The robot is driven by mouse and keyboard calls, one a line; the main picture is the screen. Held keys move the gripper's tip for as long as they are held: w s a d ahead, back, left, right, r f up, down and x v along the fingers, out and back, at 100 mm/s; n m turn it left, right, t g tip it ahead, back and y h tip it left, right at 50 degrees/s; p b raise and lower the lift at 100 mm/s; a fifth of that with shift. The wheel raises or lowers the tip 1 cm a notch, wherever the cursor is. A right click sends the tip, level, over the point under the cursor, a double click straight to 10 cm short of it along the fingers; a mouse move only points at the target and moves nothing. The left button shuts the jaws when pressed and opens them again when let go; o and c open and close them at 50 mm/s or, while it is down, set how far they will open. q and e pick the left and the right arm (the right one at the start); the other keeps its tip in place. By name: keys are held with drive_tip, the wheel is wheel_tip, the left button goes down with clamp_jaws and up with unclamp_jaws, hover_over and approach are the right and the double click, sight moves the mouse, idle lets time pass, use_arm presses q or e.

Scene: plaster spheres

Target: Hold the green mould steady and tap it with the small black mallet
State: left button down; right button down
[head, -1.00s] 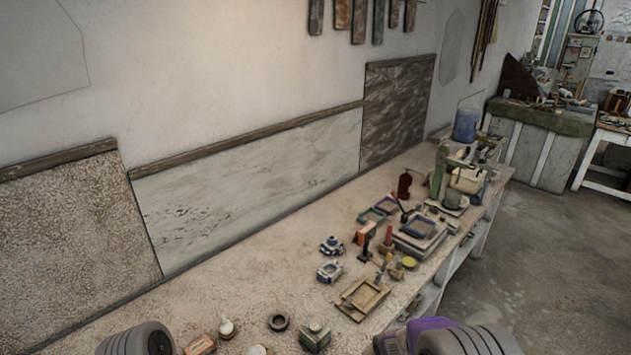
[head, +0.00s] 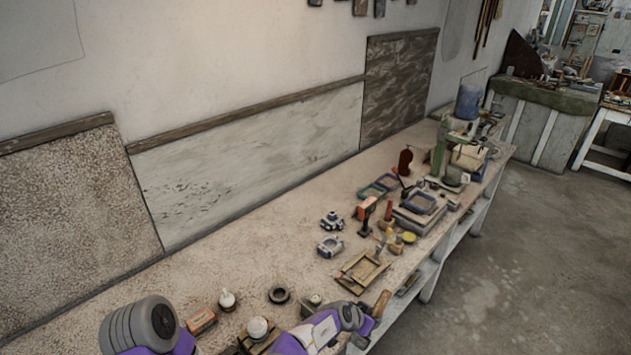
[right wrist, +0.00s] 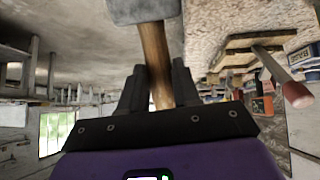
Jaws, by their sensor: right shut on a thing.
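My right gripper (right wrist: 158,82) is shut on the wooden handle (right wrist: 155,48) of a small mallet, with its dark grey head (right wrist: 143,9) at the top of the right wrist view. In the head view my right gripper (head: 366,328) is at the bench's front edge, and a piece of wooden handle (head: 381,303) stands out beside it. The green mould (head: 311,301) is on the bench, left of that gripper and partly hidden behind my right arm. My left arm shows at the lower left; its gripper is out of view.
White plaster spheres (head: 257,327) sit near the mould, with a dark ring (head: 279,295) and an orange-brown block (head: 201,320). A wooden frame (head: 362,271) lies beyond the right gripper. Tools and a green press crowd the far bench. Bench along the wall is clear.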

drive_tip(key=shift+w+a+r+b, duration=0.15)
drive_tip(key=shift+w+a+b, duration=0.3)
drive_tip(key=shift+w+a, duration=1.75)
